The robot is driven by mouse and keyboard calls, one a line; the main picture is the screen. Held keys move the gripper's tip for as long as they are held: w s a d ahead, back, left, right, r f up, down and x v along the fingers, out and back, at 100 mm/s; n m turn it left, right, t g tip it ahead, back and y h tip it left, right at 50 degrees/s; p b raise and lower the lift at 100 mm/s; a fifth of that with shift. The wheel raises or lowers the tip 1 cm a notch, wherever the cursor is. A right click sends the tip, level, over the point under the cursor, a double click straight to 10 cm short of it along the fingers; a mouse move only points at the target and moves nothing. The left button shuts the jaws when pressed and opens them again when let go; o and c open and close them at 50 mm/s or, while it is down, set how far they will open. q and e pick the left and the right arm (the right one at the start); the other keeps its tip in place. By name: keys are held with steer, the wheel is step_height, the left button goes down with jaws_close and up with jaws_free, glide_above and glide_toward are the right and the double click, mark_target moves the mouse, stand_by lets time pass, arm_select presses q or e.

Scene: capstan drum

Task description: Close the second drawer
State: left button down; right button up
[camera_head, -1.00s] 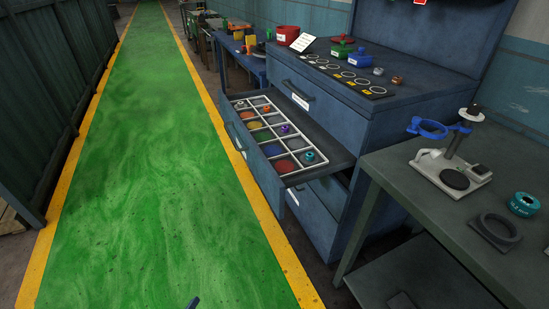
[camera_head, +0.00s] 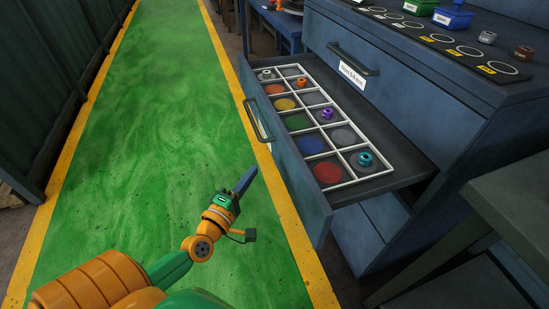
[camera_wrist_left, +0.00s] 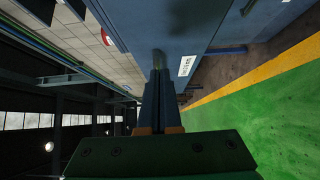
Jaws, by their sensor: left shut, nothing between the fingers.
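The second drawer (camera_head: 291,178) of the blue cabinet stands pulled out in the head view, with a dark handle (camera_head: 256,121) on its front. Inside, a white grid divides coloured round spots. A purple ring piece (camera_head: 327,113), a teal one (camera_head: 365,159) and a pale one (camera_head: 266,74) sit in it. My left gripper (camera_head: 246,179) is shut and empty, in front of the drawer front and apart from it. In the left wrist view its closed fingers (camera_wrist_left: 160,76) point toward a blue surface with a white label (camera_wrist_left: 187,66). My right gripper is out of view.
The closed top drawer (camera_head: 400,92) has its own handle and white label. A grey-green table (camera_head: 510,200) stands close at the right. The green walkway (camera_head: 120,170) left of the drawer is clear. Blue and green bins sit on the cabinet top.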

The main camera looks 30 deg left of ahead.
mark_target(280, 151)
arm_select(q)
steer(key=w, duration=0.2)
steer(key=w+d, duration=0.1)
steer(key=w, duration=0.4)
steer(key=shift+d+p, duration=0.3)
steer(key=shift+d, duration=0.05)
steer(key=shift+w+d, duration=0.15)
steer(key=shift+d, duration=0.05)
steer(key=shift+w+f, duration=0.1)
